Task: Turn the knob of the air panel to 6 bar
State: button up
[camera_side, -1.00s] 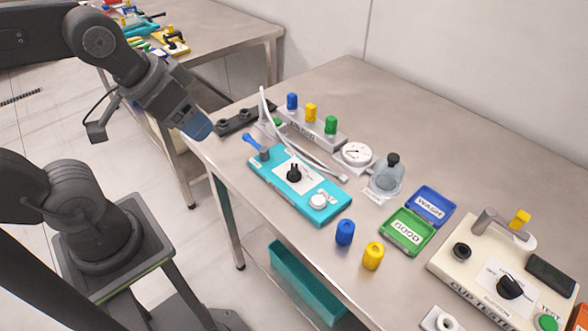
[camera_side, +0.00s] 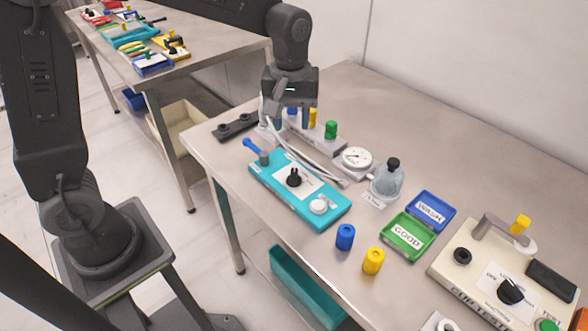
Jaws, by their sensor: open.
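The air panel (camera_side: 272,181) is a teal box on the steel table. Its black knob (camera_side: 294,177) stands on a white label in the middle; the scale is too small to read. A blue lever (camera_side: 252,146) is at its far left end and a white round button (camera_side: 318,206) at its near right end. A round white gauge (camera_side: 357,158) stands behind the panel; its reading is not legible. My gripper (camera_side: 291,122) points down, open and empty, above and behind the panel's far end, in front of the cup rack. It is apart from the knob.
The rack (camera_side: 318,139) holds blue, yellow and green cups, the blue one partly hidden. A pale hose runs beside the panel. A glass jar (camera_side: 387,180), green tray (camera_side: 408,237), blue tray (camera_side: 431,211), loose blue cup (camera_side: 345,237), yellow cup (camera_side: 373,262) and cup tester (camera_side: 470,275) are right.

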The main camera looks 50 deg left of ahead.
aim_at(294, 173)
jog(key=f, duration=1.4)
jog(key=shift+w+f, duration=0.2)
jog(key=shift+w, duration=0.05)
grip_shut()
